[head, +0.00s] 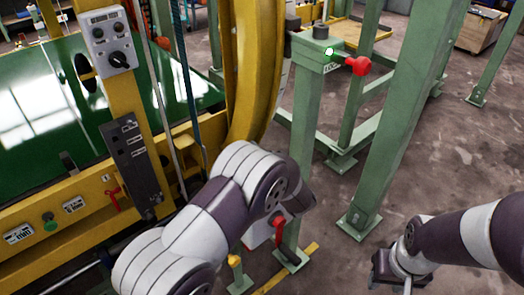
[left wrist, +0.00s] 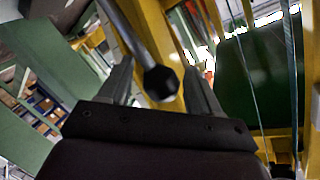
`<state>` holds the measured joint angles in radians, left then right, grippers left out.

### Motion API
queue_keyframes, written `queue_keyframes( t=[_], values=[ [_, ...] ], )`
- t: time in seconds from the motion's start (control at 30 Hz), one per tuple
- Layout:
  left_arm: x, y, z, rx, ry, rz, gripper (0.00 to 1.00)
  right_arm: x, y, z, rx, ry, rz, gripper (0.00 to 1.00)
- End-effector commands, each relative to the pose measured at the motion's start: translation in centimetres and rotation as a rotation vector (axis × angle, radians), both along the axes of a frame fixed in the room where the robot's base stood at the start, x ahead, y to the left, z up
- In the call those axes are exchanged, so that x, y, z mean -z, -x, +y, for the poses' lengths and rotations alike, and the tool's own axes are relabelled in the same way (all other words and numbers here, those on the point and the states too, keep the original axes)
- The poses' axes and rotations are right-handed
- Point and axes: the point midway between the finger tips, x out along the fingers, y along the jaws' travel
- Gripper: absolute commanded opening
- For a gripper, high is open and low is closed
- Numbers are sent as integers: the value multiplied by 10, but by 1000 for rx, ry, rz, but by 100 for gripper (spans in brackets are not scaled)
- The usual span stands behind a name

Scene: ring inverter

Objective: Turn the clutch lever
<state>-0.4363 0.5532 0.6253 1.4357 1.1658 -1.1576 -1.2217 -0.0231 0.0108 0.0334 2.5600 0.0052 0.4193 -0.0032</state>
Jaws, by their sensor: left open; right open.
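A red-knobbed lever (head: 357,65) sticks out to the right from a green box with a label and a lit green lamp, on top of a green post. A second red lever (head: 279,230) shows low beside my left arm; I cannot tell from the labels which is the clutch lever. My left gripper (left wrist: 157,65) is open in the left wrist view. A dark rod with a black faceted end (left wrist: 161,83) appears between its fingers, not clasped. In the head view my left arm hides this gripper. My right gripper (head: 398,278) is open and empty at the lower right, over the floor.
A yellow machine frame with a grey control box (head: 110,40) and a dark switch panel (head: 135,160) stands at the left. A green leg (head: 400,110) stands right of the lever post. The concrete floor (head: 450,150) at the right is clear.

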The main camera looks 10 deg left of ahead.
Motion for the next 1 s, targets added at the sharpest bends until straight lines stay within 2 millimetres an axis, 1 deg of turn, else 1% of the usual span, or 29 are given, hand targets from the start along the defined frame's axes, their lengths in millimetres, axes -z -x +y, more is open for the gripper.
queue_keyframes(
  t=[0.1,0.3,0.43,0.5,0.6,1.0],
  values=[
    [-8,25,-18,5,-1,-1,63,-4,0,0,0,0,0,43],
    [-16,69,-46,4,-2,0,63,-9,0,0,0,0,0,43],
    [-19,86,-58,3,-1,-1,63,-10,0,0,0,0,0,43],
    [-19,91,-60,1,0,-1,63,-10,0,0,0,0,0,43],
    [-19,94,-62,0,-1,-1,63,-10,0,0,0,0,0,43],
    [-19,94,-62,-1,0,-1,63,-10,0,0,0,0,0,43]
  ],
)
